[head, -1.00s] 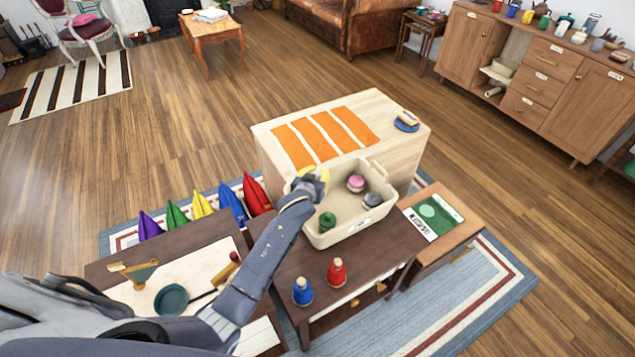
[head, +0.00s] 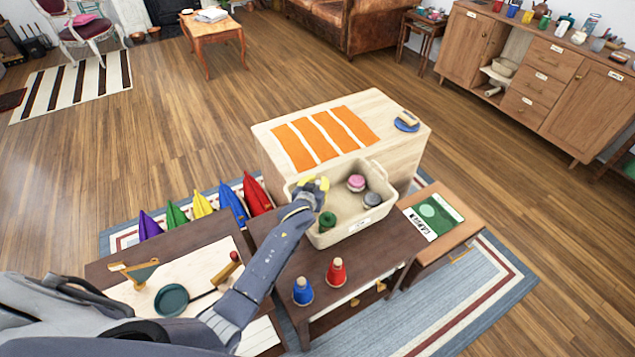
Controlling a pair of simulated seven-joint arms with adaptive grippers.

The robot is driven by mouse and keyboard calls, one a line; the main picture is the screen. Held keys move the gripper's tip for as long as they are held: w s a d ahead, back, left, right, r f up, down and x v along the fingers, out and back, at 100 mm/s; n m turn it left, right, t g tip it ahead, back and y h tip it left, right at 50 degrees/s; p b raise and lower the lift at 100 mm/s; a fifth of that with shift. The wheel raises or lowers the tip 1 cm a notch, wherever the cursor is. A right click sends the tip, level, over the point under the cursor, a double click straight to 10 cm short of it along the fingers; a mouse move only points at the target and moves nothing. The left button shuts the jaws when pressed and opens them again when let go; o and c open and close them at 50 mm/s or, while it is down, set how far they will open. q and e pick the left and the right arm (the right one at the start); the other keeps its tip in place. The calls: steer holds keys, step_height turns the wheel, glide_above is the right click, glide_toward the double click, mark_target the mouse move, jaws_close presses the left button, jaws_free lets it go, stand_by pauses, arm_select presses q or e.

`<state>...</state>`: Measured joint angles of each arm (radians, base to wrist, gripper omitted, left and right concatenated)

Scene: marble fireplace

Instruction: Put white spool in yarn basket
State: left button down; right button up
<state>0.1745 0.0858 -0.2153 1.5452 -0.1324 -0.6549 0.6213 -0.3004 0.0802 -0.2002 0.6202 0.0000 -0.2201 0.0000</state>
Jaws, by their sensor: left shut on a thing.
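The yarn basket (head: 352,237) is a cream, open bin with a label, standing on the dark brown table. A pink item (head: 356,182), a grey item (head: 373,199) and a green spool (head: 327,221) are in it. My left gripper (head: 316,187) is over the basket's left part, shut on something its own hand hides. Yellow (head: 304,183) shows around the fingers; I cannot tell whether it is held or lies behind. I cannot make out a white spool. My right gripper is not in view.
A blue spool (head: 303,291) and a red spool (head: 336,271) stand in front of the basket. A pale wooden chest (head: 285,170) with orange strips is behind. A side table (head: 467,225) with a green booklet (head: 434,216) is to the right.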

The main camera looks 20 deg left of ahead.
arm_select(q)
steer(key=shift+s+f, duration=0.1)
steer(key=shift+f, duration=0.15)
steer(key=shift+f, duration=0.15)
steer(key=c, duration=1.4)
jaws_free()
steer(key=shift+s+f, duration=0.15)
steer(key=shift+f, duration=0.1)
steer(key=shift+o, duration=0.2)
steer(key=shift+r, duration=0.6)
steer(key=v, duration=1.2)
steer(key=shift+w+r, duration=0.2)
steer(key=shift+r, duration=0.15)
